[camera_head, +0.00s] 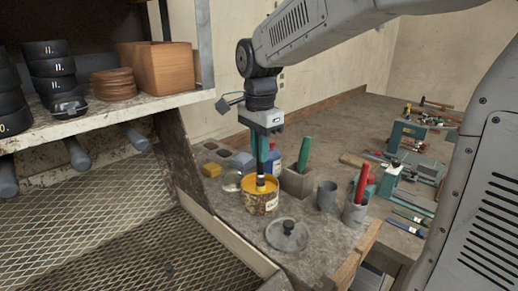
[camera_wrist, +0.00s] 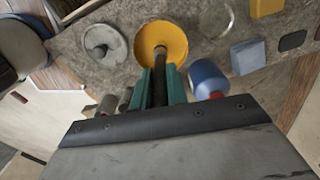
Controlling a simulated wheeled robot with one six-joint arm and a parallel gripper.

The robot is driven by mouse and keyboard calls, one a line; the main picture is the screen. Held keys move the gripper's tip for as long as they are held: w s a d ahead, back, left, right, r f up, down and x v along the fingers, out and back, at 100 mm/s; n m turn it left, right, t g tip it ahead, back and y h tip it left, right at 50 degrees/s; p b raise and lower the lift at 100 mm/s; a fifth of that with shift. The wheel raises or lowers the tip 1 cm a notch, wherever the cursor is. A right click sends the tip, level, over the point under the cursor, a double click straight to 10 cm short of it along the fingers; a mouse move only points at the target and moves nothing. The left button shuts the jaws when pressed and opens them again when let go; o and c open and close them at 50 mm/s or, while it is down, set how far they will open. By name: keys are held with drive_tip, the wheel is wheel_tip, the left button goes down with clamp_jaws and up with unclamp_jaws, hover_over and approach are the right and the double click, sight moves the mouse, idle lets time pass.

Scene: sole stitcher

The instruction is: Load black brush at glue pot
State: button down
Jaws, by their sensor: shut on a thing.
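My gripper (camera_head: 262,160) points down above the glue pot, its teal fingers shut on the upright black brush (camera_wrist: 160,72). The glue pot (camera_head: 259,206) is a round can with a yellow rim and a stained side, standing on the bench. In the wrist view the brush's far end overlaps the pot's yellow mouth (camera_wrist: 177,40). In the head view the brush's lower part reaches the pot's opening. I cannot tell how deep the tip is, as the bristles are hidden. The pot's grey lid (camera_head: 287,236) lies on the bench in front of it.
A blue bottle (camera_head: 275,160) stands close behind the pot, and a clear jar (camera_head: 231,182) is to its left. A block (camera_head: 297,184) with a green-handled tool, a grey cup (camera_head: 327,196) and a cup with red-handled tools (camera_head: 354,214) stand right. Wire mesh (camera_head: 90,235) lies left.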

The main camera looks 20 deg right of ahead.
drive_tip(key=shift+r, duration=3.55)
